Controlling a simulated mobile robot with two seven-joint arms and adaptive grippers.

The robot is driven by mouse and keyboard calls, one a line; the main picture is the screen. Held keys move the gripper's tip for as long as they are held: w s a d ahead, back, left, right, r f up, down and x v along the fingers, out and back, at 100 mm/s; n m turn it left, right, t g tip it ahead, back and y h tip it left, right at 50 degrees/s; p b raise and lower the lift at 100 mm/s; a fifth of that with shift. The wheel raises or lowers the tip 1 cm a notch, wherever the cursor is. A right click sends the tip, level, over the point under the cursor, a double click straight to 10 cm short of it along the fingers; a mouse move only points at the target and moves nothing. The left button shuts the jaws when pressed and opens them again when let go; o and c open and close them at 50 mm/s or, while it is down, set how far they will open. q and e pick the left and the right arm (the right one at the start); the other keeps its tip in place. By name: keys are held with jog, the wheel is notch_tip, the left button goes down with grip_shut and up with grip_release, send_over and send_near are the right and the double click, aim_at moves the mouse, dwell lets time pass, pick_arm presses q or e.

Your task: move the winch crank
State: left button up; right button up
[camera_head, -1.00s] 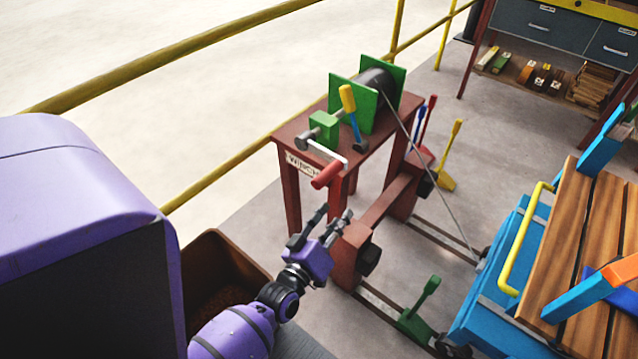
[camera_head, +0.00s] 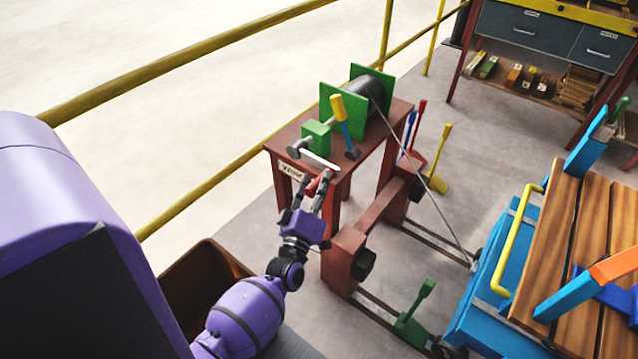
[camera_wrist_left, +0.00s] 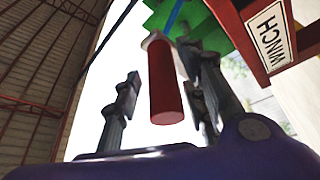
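The winch (camera_head: 343,110) stands on a dark red table, with a dark drum between green plates. Its crank has a pale arm (camera_head: 320,161) and a red handle (camera_head: 314,186) that points toward me. My left gripper (camera_head: 313,180) is at the red handle, its fingers up on either side of it. In the left wrist view, the fingers (camera_wrist_left: 160,68) are open and the red handle (camera_wrist_left: 164,92) lies between them, closer to the right finger. A gap shows on the left; contact on the right is unclear. My right gripper is not in view.
A cable runs from the drum to a blue cart (camera_head: 482,295) with a wooden deck. A dark red post frame (camera_head: 345,262) stands near my left forearm. A yellow railing (camera_head: 180,72) runs behind.

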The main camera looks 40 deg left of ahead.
pick_arm(q)
jog(key=shift+c, duration=0.4)
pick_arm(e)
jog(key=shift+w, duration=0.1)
pick_arm(q)
grip_shut()
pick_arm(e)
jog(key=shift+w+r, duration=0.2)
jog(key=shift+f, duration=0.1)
